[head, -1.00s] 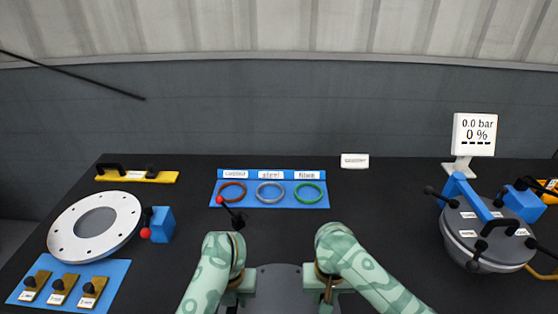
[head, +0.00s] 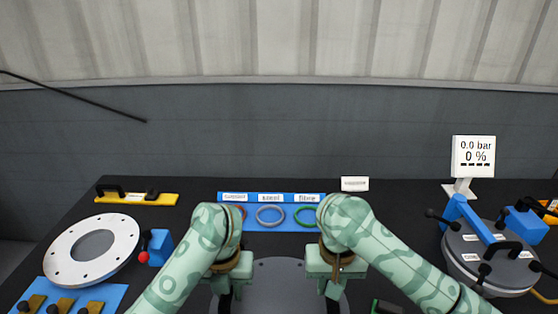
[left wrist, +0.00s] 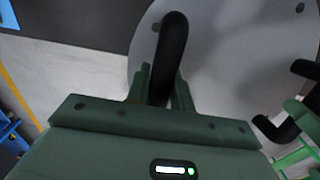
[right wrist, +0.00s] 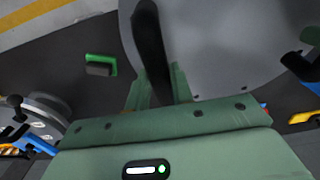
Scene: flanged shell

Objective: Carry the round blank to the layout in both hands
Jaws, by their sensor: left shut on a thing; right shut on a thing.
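The round blank (head: 278,272) is a grey disc between my two arms at the bottom of the head view, with a black handle on each side. My left gripper (left wrist: 162,92) is shut on one black handle (left wrist: 174,45). My right gripper (right wrist: 160,92) is shut on the other black handle (right wrist: 148,35). The grey disc also fills the upper part of the left wrist view (left wrist: 225,60) and the right wrist view (right wrist: 215,45). In the head view my forearms hide the fingertips, and the disc's near edge is cut off. I cannot pick out the layout with certainty.
A white flanged ring (head: 60,255) lies at the left near a blue block (head: 160,247). A blue board with coloured rings (head: 250,220) is behind the disc. A grey lidded vessel (head: 470,270) and a gauge display (head: 473,156) stand at the right. A green-and-black item (right wrist: 100,66) lies beside the disc.

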